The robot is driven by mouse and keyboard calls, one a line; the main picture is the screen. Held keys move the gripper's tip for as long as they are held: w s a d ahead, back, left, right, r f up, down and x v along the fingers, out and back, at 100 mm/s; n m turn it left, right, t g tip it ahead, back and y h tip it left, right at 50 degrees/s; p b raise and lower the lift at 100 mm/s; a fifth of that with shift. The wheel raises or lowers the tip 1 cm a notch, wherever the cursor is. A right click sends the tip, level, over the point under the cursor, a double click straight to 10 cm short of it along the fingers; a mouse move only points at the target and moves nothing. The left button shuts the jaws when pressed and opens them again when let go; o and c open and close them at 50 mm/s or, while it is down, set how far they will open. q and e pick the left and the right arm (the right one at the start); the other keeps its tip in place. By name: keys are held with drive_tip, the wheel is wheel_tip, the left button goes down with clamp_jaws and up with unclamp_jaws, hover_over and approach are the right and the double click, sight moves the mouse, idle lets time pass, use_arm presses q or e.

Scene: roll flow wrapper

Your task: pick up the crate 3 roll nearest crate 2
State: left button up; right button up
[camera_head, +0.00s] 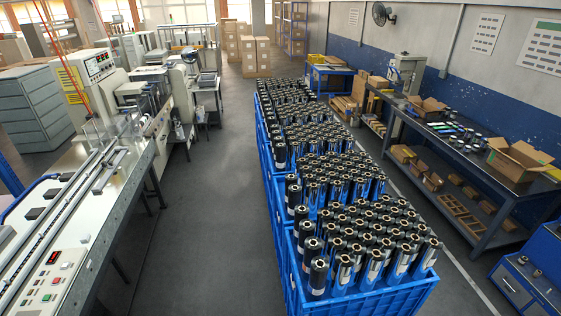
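Several open blue crates stand in a row down the middle of the aisle, packed with upright dark and silver rolls. The nearest crate (388,302) is full of rolls (345,262) with hollow cores. Behind it, a second crate (279,208) holds more rolls (338,182). Farther back are further crates with tightly packed rolls (310,137) and (287,92). No crate numbers are readable, so I cannot tell which is crate 3 or crate 2. Rolls hide most crate rims and the borders between crates. Neither of my grippers is in view.
A wrapping machine (100,170) with a control panel stands on the left. A dark workbench (465,150) with open cardboard boxes (520,158) runs along the right wall. Clear grey floor (205,230) lies between machine and crates. A narrower clear strip lies right of the crates.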

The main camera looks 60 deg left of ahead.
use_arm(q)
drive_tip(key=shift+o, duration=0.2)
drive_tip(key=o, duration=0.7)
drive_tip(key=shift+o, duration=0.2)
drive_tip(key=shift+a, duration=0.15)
